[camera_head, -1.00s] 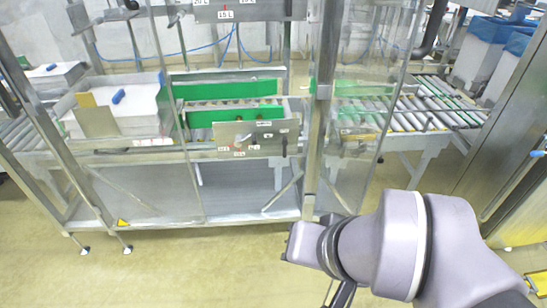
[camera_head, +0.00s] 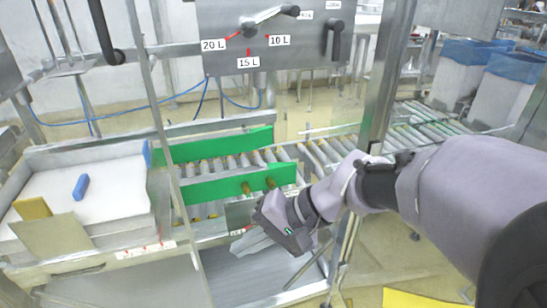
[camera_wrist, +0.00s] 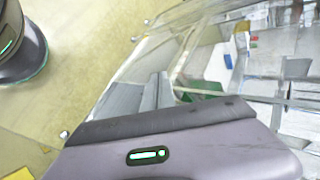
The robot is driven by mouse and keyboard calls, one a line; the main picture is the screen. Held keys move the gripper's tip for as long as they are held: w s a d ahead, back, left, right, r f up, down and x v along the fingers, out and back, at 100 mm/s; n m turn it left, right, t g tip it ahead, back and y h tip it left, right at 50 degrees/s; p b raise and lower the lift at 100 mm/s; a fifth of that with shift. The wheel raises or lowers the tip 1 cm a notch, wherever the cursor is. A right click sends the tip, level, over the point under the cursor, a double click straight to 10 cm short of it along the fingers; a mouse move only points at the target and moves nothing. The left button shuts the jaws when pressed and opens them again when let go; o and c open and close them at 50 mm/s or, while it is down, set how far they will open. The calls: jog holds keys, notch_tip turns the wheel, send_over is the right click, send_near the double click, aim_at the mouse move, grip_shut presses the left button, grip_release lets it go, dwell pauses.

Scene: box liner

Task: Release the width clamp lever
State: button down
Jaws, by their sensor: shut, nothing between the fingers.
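My gripper (camera_head: 246,245) hangs in front of the lower part of the machine, its fingers shut and empty. In the wrist view its fingers (camera_wrist: 148,95) point away over a blurred metal surface. Behind it, a small part of the lower metal panel (camera_head: 238,214) shows below the green guides (camera_head: 235,184). My gripper and arm hide most of that panel and any lever on it. A black lever (camera_head: 335,42) hangs down on the right of the upper panel (camera_head: 225,20). I cannot tell which lever is the width clamp; no contact with a lever is visible.
A box with a white liner and a blue object (camera_head: 81,187) stands at the left. A steel post (camera_head: 385,80) rises close to my arm. Roller conveyors (camera_head: 330,150) run to the right. A thin upright bar (camera_head: 150,90) stands left of the panels.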

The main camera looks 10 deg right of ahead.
jog(key=w+d+f+m+t+y+b, duration=0.1)
jog(key=w+d+f+m+t, duration=0.15)
jog(key=w+d+f, duration=0.35)
jog(key=w+d+f+m+t+y+b, duration=0.1)
jog(key=w+f+t+b, duration=0.15)
jog(key=w, duration=0.55)
jog(key=w+d+f+m+t+y+b, duration=0.1)
jog(key=w+d+f+m+t, duration=0.15)
jog(key=w+d+f, duration=0.35)
jog(key=w+d+f+m+t+h+b, duration=0.1)
jog(key=d+f+m+t+h, duration=0.2)
jog(key=d+f+h, duration=0.3)
jog(key=w+d+f+m+t+h+b, duration=0.1)
jog(key=d+f+m+t+h, duration=0.3)
jog(key=d+f, duration=1.1)
notch_tip(320, 180, down, 3)
jog(key=h, duration=0.3)
jog(key=shift+w+d+m+b, duration=0.15)
jog(key=shift+d+m+b, duration=0.15)
jog(key=shift+m, duration=0.1)
jog(key=shift+a+t, duration=0.1)
jog(key=shift+t, duration=0.15)
